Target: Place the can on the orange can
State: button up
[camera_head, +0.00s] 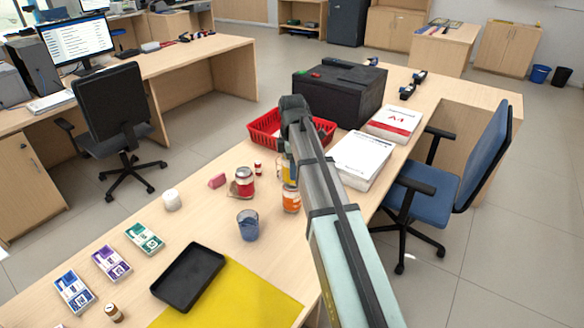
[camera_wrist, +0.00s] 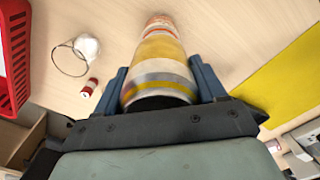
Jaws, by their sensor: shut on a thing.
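My gripper (camera_wrist: 156,78) is shut on a can (camera_wrist: 160,62) with yellow, white and grey bands, held between its two blue fingers. In the head view the held can (camera_head: 288,172) shows only as a yellow sliver beside my arm. The orange can (camera_head: 291,199) stands on the counter just below it, partly covered by my arm. In the wrist view an orange part (camera_wrist: 159,22) shows past the far end of the held can, roughly in line with it. I cannot tell whether the two cans touch.
A red basket (camera_head: 262,132) stands behind the cans. A red jar (camera_head: 244,183), a small red-and-white can (camera_head: 258,168) and a blue cup (camera_head: 248,226) stand to the left.

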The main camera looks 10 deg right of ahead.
jog(key=shift+f, duration=0.45)
jog(key=o, duration=1.5)
jog(key=shift+f, duration=0.1)
jog(key=shift+c, duration=0.2)
notch_tip(320, 180, up, 12)
jog(key=shift+r, duration=0.15)
